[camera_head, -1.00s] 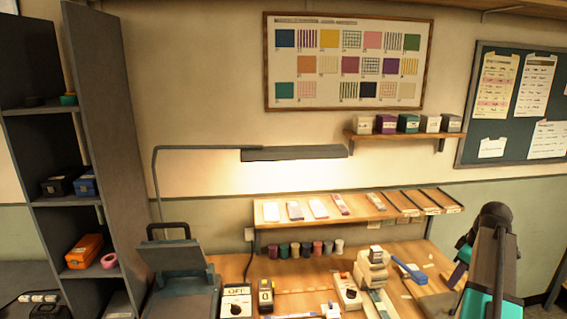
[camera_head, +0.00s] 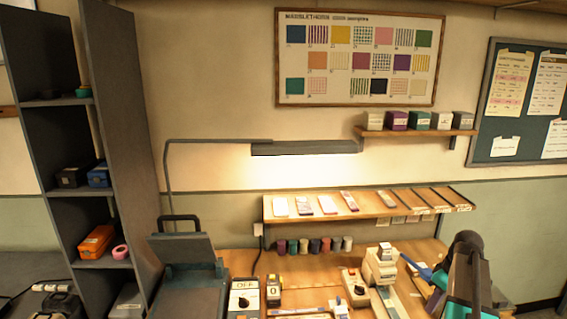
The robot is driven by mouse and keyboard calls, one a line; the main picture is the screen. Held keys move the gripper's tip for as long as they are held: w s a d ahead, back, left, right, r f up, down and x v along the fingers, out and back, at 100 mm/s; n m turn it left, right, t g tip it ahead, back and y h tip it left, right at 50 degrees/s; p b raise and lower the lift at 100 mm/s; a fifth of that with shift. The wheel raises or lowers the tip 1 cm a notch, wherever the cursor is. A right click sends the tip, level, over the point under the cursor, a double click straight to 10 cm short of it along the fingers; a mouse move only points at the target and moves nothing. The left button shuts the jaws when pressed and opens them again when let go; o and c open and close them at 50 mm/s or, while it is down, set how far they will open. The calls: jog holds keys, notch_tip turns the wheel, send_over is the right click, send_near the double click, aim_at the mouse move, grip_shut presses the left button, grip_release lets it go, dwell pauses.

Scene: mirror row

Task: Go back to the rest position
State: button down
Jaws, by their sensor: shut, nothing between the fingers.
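Part of my own arm (camera_head: 468,275), dark with teal sides, rises at the lower right edge of the head view. It stands in front of the right end of the workbench. My gripper's fingers do not show; they are hidden or outside the picture. No object is seen held by the arm.
The wooden bench (camera_head: 305,297) carries a press-like machine (camera_head: 185,275) at left, a control box (camera_head: 242,297), a cream device (camera_head: 380,265) and a blue-handled tool (camera_head: 418,268). A sloped card rack (camera_head: 365,207) stands behind. A dark shelf unit (camera_head: 130,150) stands left. A lamp (camera_head: 305,147) hangs above.

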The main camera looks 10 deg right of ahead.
jog(key=s+a+f+m+g+b, duration=0.1)
jog(key=s+a+f+g+b, duration=0.15)
jog(key=a+f, duration=1.1)
jog(key=s+a+f+m+g+b, duration=0.1)
jog(key=s+a+f+b, duration=0.25)
jog(key=a+f, duration=1.05)
jog(key=s+a+f+g+b, duration=0.1)
jog(key=s+a+f, duration=0.3)
jog(key=s+f, duration=0.3)
jog(key=s+a+f+m+g+h+b, duration=0.1)
jog(key=s+a+f, duration=0.3)
jog(key=s+f, duration=0.3)
jog(key=s+a+f+m+g+b, duration=0.1)
jog(key=s+a+f, duration=0.2)
jog(key=s+f, duration=0.4)
jog(key=shift+s+a+f+h+b, duration=0.2)
jog(key=shift+a+f+h+b, duration=0.1)
jog(key=shift+a+f+b, duration=0.1)
jog(key=shift+r+g, duration=0.1)
jog(key=shift+g, duration=0.15)
